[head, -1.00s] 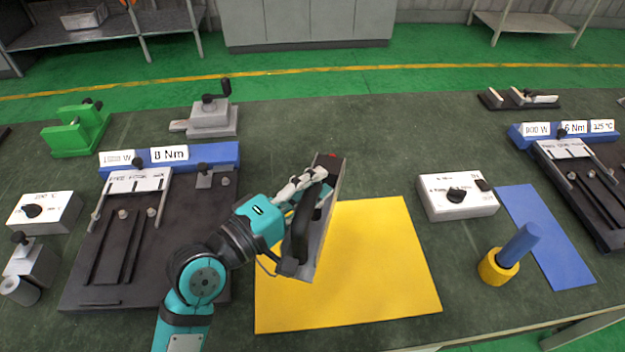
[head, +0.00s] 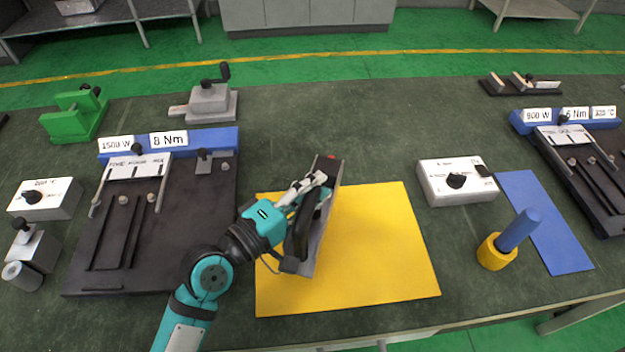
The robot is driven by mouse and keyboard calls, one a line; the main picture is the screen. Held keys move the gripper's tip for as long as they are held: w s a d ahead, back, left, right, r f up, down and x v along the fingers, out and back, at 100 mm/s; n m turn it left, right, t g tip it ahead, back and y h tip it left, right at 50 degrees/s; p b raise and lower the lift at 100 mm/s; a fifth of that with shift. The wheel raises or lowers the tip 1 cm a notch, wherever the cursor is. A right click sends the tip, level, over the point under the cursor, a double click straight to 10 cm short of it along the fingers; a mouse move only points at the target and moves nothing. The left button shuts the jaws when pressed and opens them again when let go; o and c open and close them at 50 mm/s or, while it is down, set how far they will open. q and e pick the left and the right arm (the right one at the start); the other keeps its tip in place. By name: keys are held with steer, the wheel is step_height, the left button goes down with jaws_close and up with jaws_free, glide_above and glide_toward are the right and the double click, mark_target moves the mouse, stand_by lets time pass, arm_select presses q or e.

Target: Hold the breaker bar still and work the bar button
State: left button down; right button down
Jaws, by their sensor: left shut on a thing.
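The breaker bar (head: 327,226) appears to be the long grey and black piece over the left part of the yellow mat (head: 385,250). It has a black handle along its left side. A small red spot, perhaps the bar button (head: 332,157), shows at its far end. My left gripper (head: 318,182) is shut on this piece at its far half, from the left. The fingers partly hide the handle, and I cannot tell whether the bar touches the mat. My right gripper is not in view.
A black fixture (head: 160,225) with a blue back rail stands left of my arm. A white dial box (head: 457,182), a blue rod in a yellow base (head: 497,252) and a blue mat (head: 545,215) lie to the right.

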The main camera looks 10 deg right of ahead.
arm_select(q)
steer(key=shift+f, duration=2.2)
steer(key=shift+f, duration=0.2)
